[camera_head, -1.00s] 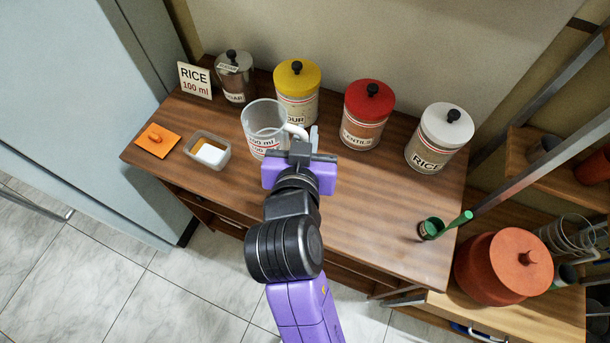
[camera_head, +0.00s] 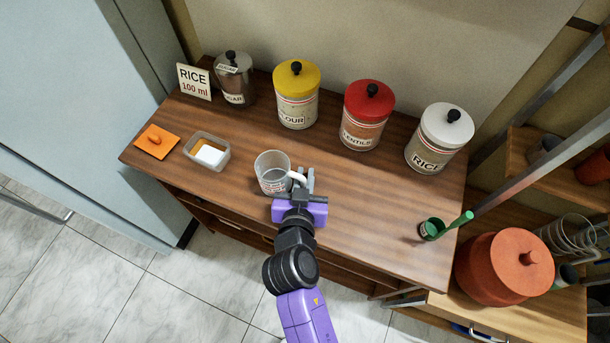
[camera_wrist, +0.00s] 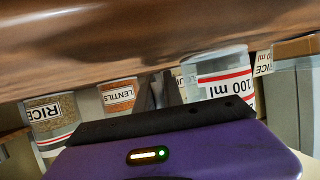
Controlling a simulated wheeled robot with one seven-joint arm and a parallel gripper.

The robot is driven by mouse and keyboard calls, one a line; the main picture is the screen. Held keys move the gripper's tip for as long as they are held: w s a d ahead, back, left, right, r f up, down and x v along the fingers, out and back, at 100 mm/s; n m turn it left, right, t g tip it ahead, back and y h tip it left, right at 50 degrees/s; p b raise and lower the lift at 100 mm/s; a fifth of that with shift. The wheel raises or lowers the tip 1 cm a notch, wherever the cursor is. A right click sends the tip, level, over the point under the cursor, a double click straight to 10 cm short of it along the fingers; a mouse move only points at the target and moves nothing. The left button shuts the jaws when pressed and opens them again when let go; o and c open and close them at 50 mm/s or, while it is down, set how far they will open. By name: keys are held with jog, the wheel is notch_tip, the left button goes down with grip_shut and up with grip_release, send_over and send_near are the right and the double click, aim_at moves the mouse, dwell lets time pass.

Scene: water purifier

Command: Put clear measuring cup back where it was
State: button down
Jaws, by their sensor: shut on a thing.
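The clear measuring cup (camera_head: 271,172) has red markings and a white handle. It is over the middle of the wooden counter, right of the open container. My gripper (camera_head: 305,183) is shut on the handle, on the cup's right side. The cup looks upright in the head view, on or close to the counter; I cannot tell whether it touches. In the wrist view the cup (camera_wrist: 222,80), marked "100 ml", is beside the fingers (camera_wrist: 165,92), and the picture is upside down.
A "RICE 100 ml" card (camera_head: 194,82), open container (camera_head: 207,152) and orange lid (camera_head: 155,142) are left. A green scoop (camera_head: 432,229) is right. The counter's middle right is clear.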

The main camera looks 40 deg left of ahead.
jog(key=shift+f, duration=0.15)
jog(key=c, duration=1.9)
grip_release()
jog(key=o, duration=0.4)
jog(key=shift+o, duration=0.2)
jog(key=shift+r, duration=0.2)
jog(key=shift+s+d, duration=0.2)
jog(key=shift+s, duration=0.15)
jog(key=b+v, duration=0.1)
jog(key=v, duration=1)
jog(key=shift+r+b, duration=0.2)
jog(key=shift+b, duration=0.1)
